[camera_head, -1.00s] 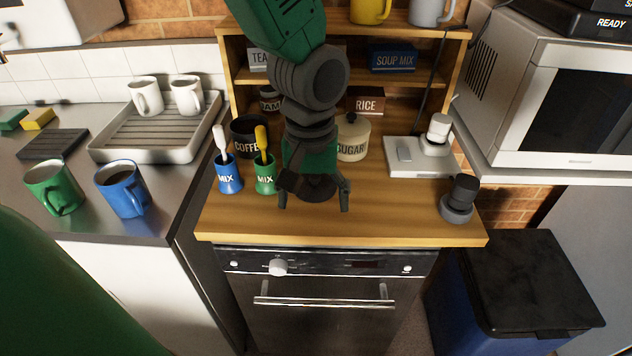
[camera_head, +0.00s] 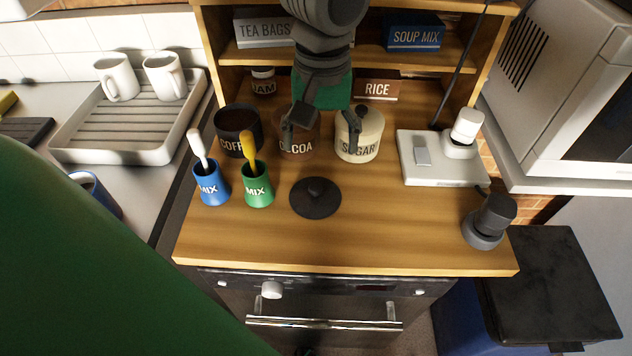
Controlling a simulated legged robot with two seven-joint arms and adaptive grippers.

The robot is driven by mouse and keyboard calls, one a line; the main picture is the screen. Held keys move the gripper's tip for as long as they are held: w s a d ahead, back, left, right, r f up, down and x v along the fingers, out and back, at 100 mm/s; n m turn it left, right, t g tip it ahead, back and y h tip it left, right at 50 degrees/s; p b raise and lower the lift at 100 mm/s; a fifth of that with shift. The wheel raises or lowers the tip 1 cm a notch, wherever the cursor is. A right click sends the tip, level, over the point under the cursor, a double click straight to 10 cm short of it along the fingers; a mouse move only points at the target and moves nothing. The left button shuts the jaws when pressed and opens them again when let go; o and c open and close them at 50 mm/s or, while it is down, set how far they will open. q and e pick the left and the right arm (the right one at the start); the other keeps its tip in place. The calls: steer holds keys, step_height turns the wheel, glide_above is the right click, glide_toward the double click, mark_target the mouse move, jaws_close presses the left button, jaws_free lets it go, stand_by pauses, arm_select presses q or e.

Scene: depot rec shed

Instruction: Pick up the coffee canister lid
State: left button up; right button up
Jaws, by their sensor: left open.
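The coffee canister lid, a dark round disc with a knob on top (camera_head: 315,199), lies flat on the wooden counter. The dark coffee canister (camera_head: 232,143) stands open behind the mixing cups, with brown contents showing. My left gripper (camera_head: 323,134) is open and empty, fingers pointing down. In the picture it is above the lid and apart from it, in front of the cocoa canister (camera_head: 297,146) and partly over the sugar canister (camera_head: 358,148). It hides part of the cocoa canister. Its height over the counter is hard to tell. My right gripper is not in view.
A blue cup (camera_head: 211,188) and a green cup (camera_head: 257,190) with stirrers stand left of the lid. The counter (camera_head: 390,235) is clear around the lid.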

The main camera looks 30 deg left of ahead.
arm_select(q)
glide_above(313, 187)
steer(key=d, duration=0.2)
steer(key=f, duration=0.5)
steer(key=shift+w+a+f+b, duration=0.15)
steer(key=shift+w+b, duration=0.1)
steer(key=shift+b, duration=0.15)
steer(key=a+f, duration=0.2)
steer(key=f, duration=0.1)
steer(key=shift+s+a+f, duration=0.1)
steer(key=f, duration=0.1)
steer(key=f+b, duration=0.1)
steer(key=f, duration=0.1)
steer(key=shift+d+f, duration=0.1)
steer(key=shift+d, duration=0.7)
steer(key=shift+a, duration=0.3)
steer(key=c, duration=1.1)
steer(key=shift+s+a+f, duration=0.1)
steer(key=shift+a, duration=0.15)
jaws_close()
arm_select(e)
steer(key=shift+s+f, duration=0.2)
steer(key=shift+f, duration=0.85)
